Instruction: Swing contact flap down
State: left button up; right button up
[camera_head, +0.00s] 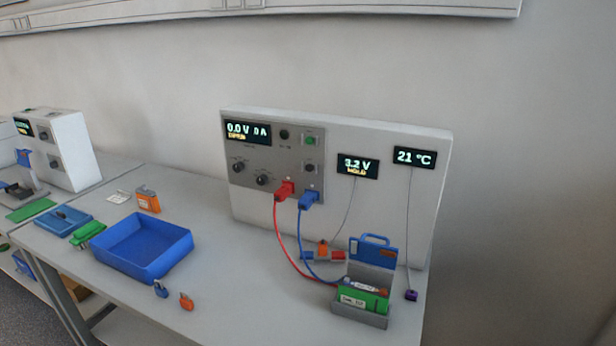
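The blue contact flap (371,254) stands raised at the back of a grey cell holder (358,319) near the front right of the bench. It has a loop-shaped handle on its top edge. A green battery cell (375,302) with a white label sits in the holder, its top uncovered. The red lead (278,240) and the blue lead (303,240) run from plugs on the cycler panel down to the holder area. Their far ends are too small to make out. Neither of my grippers is in view.
The cycler (433,200) stands behind the holder. A small orange and red clip piece (322,252) lies left of the flap. A purple sensor (411,295) on a thin wire lies to the right.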

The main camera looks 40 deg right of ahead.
aim_at(385, 257)
jog(key=z, duration=1.65)
jog(key=j+z, duration=0.1)
jog(key=j, duration=0.35)
jog(key=i, duration=0.05)
